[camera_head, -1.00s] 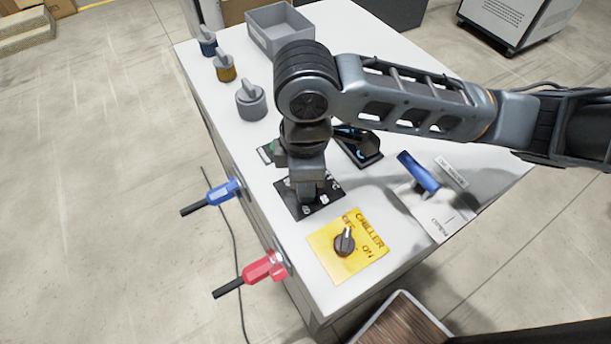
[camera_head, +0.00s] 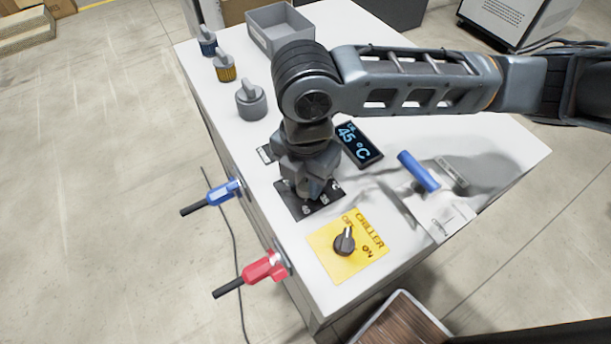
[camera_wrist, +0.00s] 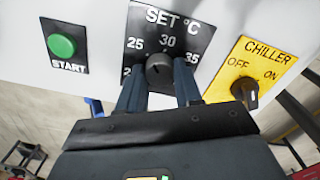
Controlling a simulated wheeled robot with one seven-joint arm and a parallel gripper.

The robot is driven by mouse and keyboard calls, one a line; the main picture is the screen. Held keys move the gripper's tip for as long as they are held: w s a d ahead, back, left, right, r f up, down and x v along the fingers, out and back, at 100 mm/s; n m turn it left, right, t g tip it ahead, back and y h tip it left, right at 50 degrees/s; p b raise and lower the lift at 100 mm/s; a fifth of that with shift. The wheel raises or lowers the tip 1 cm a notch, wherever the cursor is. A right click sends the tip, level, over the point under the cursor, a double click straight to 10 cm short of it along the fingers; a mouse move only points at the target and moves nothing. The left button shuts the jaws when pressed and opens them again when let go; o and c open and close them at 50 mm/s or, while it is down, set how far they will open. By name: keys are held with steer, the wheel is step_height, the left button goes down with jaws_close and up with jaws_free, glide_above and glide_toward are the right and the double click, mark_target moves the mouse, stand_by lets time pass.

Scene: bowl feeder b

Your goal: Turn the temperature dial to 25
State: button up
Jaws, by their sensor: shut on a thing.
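The temperature dial (camera_wrist: 158,70) is a dark round knob on a black plate marked SET °C (camera_wrist: 170,18). The wrist view shows 25 to its upper left, 30 above and 35 to its right; a lower-left number is partly covered. My gripper (camera_wrist: 159,82) has one finger on each side of the dial and is shut on it. I cannot tell which number the dial's pointer faces. In the head view my gripper (camera_head: 310,196) stands over the black plate (camera_head: 293,205) and hides the dial. A dark display (camera_head: 359,148) beside it reads 45 °C.
The yellow chiller plate with its black knob (camera_head: 344,241) lies close in front of the dial plate. A green START button (camera_wrist: 62,45) is on the other side. A blue handle (camera_head: 418,171) stands to the right.

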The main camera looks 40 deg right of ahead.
mark_target(305, 184)
steer(key=shift+n, duration=1.7)
steer(key=o, duration=1)
steer(key=shift+o, duration=0.2)
steer(key=shift+r, duration=0.15)
step_height(305, 184, up, 8)
steer(key=shift+f, duration=0.25)
